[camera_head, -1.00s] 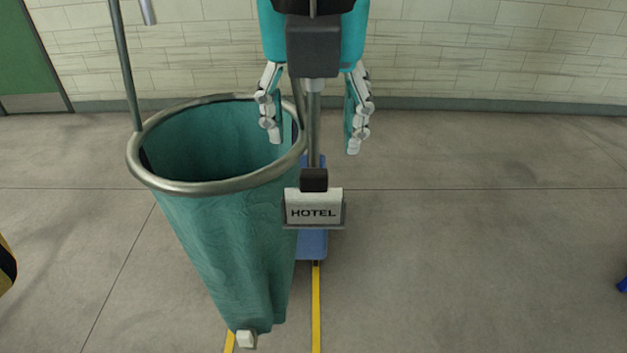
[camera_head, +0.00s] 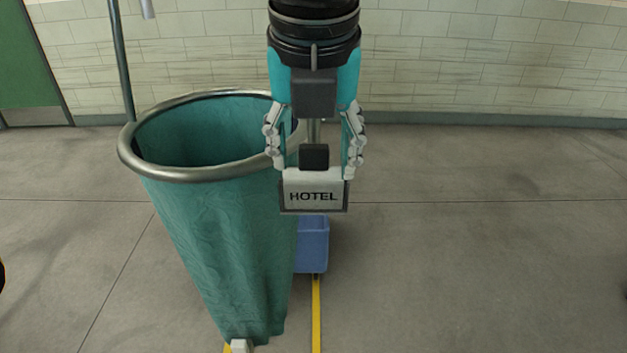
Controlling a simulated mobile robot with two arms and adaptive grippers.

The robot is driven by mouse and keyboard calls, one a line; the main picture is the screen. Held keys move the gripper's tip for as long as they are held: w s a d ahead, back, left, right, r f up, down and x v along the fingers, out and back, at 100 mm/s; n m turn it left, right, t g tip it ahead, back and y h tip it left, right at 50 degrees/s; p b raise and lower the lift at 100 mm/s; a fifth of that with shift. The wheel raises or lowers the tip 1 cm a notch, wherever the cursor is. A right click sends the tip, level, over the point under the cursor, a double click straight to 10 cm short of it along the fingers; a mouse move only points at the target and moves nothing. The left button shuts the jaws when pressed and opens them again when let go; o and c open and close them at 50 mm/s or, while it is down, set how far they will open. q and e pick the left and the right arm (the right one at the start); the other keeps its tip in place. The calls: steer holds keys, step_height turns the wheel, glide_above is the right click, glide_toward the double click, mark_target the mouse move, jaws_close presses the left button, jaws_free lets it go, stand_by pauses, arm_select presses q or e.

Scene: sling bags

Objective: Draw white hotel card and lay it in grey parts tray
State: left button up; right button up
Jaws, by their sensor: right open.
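The white hotel card (camera_head: 313,188), marked HOTEL, stands upright in a grey holder with a black block (camera_head: 314,157) at its top, on a pole beside the sling bag. My right gripper (camera_head: 314,172) is open, pointing down, with one finger on each side of the black block and the card's top edge. I cannot tell whether the fingers touch the card. The grey parts tray is not in view. My left gripper is not in view.
A large green sling bag (camera_head: 215,245) hangs from a round metal rim (camera_head: 190,174) just left of the card. A blue bin (camera_head: 312,245) stands on the floor behind. Open grey floor (camera_head: 480,240) lies to the right.

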steer(key=shift+c, duration=1.7)
steer(key=c, duration=0.5)
steer(key=shift+f, duration=0.1)
jaws_close()
steer(key=shift+r, duration=0.2)
steer(key=shift+r+p, duration=0.3)
steer(key=shift+r, duration=0.05)
steer(key=shift+r+p, duration=1.05)
steer(key=shift+r, duration=0.85)
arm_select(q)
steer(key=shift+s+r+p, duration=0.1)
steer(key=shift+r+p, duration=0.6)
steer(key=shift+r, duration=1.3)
arm_select(e)
steer(key=shift+r, duration=1.2)
steer(key=shift+r, duration=0.1)
